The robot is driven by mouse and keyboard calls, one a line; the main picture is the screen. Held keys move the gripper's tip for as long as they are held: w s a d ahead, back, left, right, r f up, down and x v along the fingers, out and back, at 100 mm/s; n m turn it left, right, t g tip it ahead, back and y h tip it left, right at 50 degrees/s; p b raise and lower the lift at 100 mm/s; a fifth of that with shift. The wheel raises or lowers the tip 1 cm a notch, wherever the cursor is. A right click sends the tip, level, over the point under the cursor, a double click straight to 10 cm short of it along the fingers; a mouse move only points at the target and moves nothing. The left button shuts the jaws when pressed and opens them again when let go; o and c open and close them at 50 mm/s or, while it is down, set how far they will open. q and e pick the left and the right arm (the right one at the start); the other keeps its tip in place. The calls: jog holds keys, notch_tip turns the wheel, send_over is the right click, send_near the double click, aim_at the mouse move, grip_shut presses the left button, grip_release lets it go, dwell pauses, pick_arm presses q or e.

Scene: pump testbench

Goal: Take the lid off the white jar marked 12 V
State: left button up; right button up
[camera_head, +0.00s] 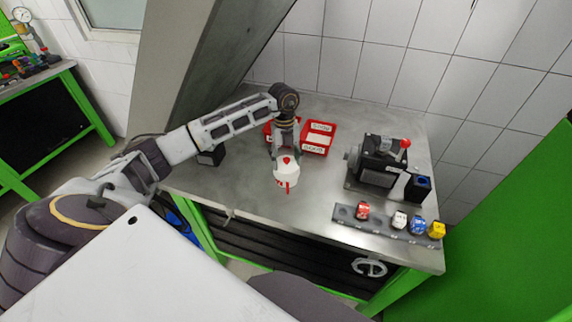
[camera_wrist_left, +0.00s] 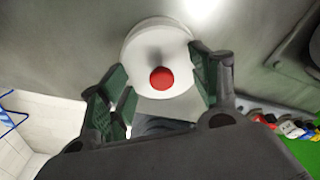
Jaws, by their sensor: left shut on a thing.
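The white jar (camera_head: 283,181) stands on the steel bench in the head view, with red marking on its front; I cannot read it. Its round white lid (camera_wrist_left: 156,48) has a red knob (camera_wrist_left: 162,78), and the knob also shows on top in the head view. My left gripper (camera_head: 286,154) reaches down to the lid from behind. In the wrist view its green-padded fingers are on both sides of the lid, shut on it. I cannot tell whether the lid sits on the jar or is slightly raised. My right gripper is not in view.
Red bins (camera_head: 318,138) with labels lie just behind the jar. A dark pump unit (camera_head: 379,162) with a red-tipped lever stands to the right. A strip with several coloured blocks (camera_head: 382,220) lies along the front right. Bare bench lies between jar and pump.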

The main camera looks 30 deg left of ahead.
aim_at(287, 159)
pick_arm(q)
jog(key=shift+s+d+f, duration=0.2)
jog(key=shift+s+f, duration=0.05)
jog(key=shift+f, duration=0.1)
jog(key=shift+w+r, duration=0.15)
jog(key=shift+r, duration=0.3)
jog(key=c, duration=0.5)
jog(key=shift+w+r, duration=0.1)
jog(key=shift+r, duration=0.4)
grip_shut()
notch_tip(287, 159, up, 6)
jog(key=shift+a+r+b, duration=0.1)
jog(key=shift+b, duration=0.65)
jog(key=shift+r, duration=1.1)
